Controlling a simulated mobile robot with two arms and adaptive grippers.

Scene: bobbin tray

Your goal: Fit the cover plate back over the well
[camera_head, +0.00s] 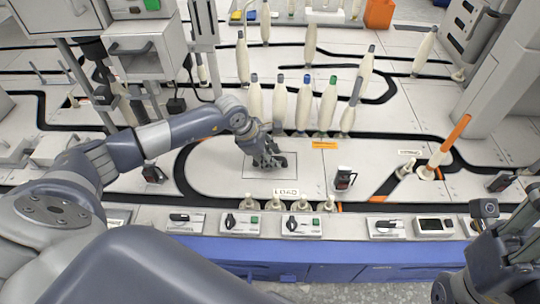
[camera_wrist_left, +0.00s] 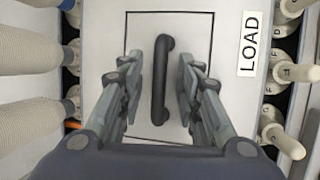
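The cover plate (camera_wrist_left: 200,35) is a pale rectangle with a thin dark outline and a black bar handle (camera_wrist_left: 160,80) in its middle. It appears level with the pale deck around it; no open well shows. In the head view, the plate (camera_head: 287,173) lies just behind the LOAD label, partly hidden by my left gripper (camera_head: 269,161). My left gripper points down over it. In the left wrist view, its fingers (camera_wrist_left: 160,66) are open, one on each side of the handle, with gaps to both.
Several tall cream bobbins (camera_head: 304,104) stand behind the plate. A LOAD label (camera_wrist_left: 249,43) and short pegs (camera_head: 304,203) lie along its near side. A small black device (camera_head: 344,179) stands to the right. An orange-tipped bobbin (camera_head: 448,145) leans farther right.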

